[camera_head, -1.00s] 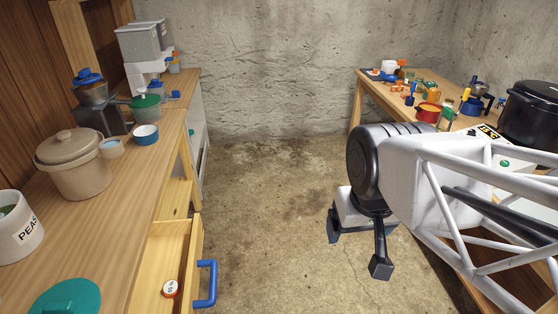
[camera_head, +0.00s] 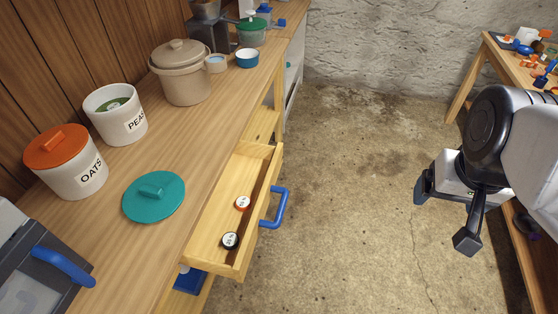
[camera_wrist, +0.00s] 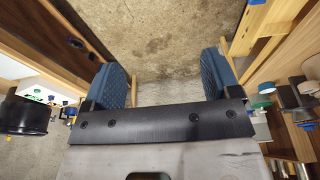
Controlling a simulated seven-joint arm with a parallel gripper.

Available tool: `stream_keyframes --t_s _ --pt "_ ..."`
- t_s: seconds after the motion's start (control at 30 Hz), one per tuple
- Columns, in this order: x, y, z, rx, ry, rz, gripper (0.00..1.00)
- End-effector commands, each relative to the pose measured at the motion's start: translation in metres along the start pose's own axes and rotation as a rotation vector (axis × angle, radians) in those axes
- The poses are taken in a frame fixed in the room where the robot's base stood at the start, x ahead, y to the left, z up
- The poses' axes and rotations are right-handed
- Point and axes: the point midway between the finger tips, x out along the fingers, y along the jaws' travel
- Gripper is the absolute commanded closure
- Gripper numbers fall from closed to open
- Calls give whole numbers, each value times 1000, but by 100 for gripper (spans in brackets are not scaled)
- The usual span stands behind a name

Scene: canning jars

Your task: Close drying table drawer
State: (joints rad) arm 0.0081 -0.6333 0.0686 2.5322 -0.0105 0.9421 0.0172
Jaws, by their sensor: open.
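The drawer (camera_head: 208,252) of the wooden table (camera_head: 190,175) on the left stands pulled out over the floor. It has a blue handle (camera_head: 281,208) on its front. Inside lie an orange-rimmed round item (camera_head: 243,202) and a black-rimmed round item (camera_head: 230,240), each with a white top. My gripper (camera_head: 444,216) is open and empty at the right, apart from the drawer, above the concrete floor. In the wrist view my gripper's two blue finger pads (camera_wrist: 165,75) are wide apart with only floor between them.
On the tabletop stand an orange-lidded OATS canister (camera_head: 66,165), a PEAS canister (camera_head: 118,115), a beige crock (camera_head: 182,80) and a teal lid (camera_head: 153,197). A cluttered second table (camera_head: 495,60) is at the right. The floor (camera_head: 350,190) between is clear.

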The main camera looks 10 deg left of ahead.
Motion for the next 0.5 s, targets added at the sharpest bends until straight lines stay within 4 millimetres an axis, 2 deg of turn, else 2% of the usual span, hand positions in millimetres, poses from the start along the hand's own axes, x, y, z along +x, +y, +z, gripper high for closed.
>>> stream_keyframes --t_s 0.03,0.27,0.5 --pt "0 0 0 0 0 0 25" --pt "6 -4 -4 20 -20 -22 60" --pt "32 -21 -18 104 -98 -104 97"
